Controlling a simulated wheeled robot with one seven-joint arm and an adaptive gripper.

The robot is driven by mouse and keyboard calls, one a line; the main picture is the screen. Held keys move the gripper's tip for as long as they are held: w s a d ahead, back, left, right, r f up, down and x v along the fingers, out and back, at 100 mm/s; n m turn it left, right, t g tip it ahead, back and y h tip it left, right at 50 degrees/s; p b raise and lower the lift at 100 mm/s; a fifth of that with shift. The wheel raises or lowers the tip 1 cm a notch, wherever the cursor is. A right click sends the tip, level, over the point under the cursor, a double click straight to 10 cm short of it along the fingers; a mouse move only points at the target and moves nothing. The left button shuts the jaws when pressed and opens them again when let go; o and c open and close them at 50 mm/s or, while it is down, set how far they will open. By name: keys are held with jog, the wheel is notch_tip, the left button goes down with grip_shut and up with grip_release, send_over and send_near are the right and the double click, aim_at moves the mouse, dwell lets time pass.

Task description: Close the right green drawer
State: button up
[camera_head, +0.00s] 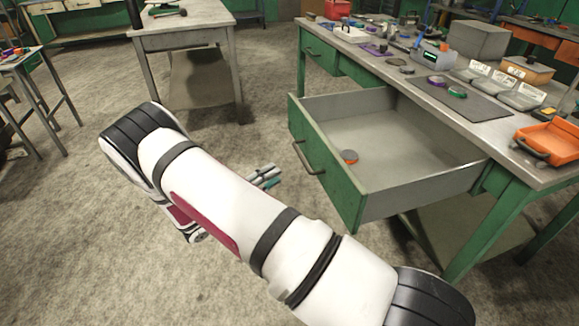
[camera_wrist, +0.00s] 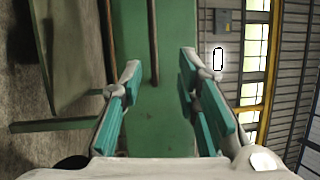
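The right green drawer (camera_head: 340,185) is pulled far out of the workbench in the head view. The bar handle (camera_head: 307,158) is on the green front. My gripper (camera_head: 265,177) is to the left of the drawer front, partly hidden behind my arm. In the wrist view my gripper (camera_wrist: 160,85) is open, with teal pads spread apart. A green panel, apparently the drawer front (camera_wrist: 155,120), shows between the fingers with a dark bar (camera_wrist: 153,40) on it. No contact is visible.
The bench top (camera_head: 400,85) holds tools, clear bins, a grey box (camera_head: 480,41) and an orange tray (camera_head: 550,140). Another green drawer (camera_head: 319,52) at its left is shut. A second bench (camera_head: 185,38) stands at the back left. Concrete floor left of the drawer is clear.

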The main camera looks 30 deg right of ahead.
aim_at(301, 155)
jog(key=shift+n+t, duration=0.5)
jog(key=shift+n, duration=0.4)
jog(key=d, duration=0.4)
jog(key=w+d, duration=0.1)
jog(key=d, duration=0.3)
jog(key=w+d, duration=0.1)
jog(key=d, duration=0.3)
jog(key=shift+w+d+r+b, duration=0.1)
jog(key=shift+r+b, duration=0.2)
jog(key=shift+b, duration=0.05)
grip_shut()
